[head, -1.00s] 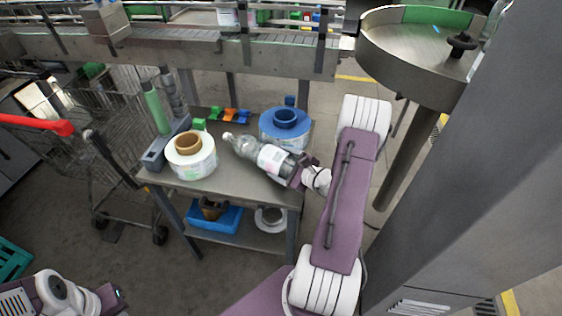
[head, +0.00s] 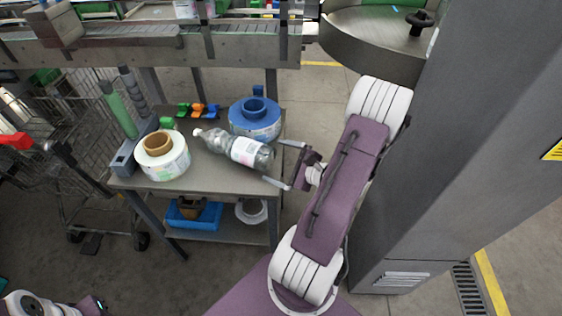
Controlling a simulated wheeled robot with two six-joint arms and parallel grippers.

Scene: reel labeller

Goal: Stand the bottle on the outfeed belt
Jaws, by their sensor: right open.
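A clear bottle (head: 235,149) with a white label lies on its side on the cart's top, its white cap toward the left and its base toward the right. My right gripper (head: 273,162) is open, at the bottle's base end; its two fingers reach toward the base from either side, and I cannot tell whether they touch it. A grey conveyor belt (head: 130,42) runs across the top left, beyond the cart; I cannot tell whether it is the outfeed belt. Part of my left arm shows at the bottom left, but its gripper fingers are out of view.
On the cart (head: 215,184) stand a white label reel (head: 163,168), a blue reel (head: 254,125), a green bottle (head: 118,110) and small coloured clips (head: 197,109). A round metal table (head: 365,40) is at the top right, beside a grey cabinet (head: 440,170). A wire trolley (head: 75,150) stands left.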

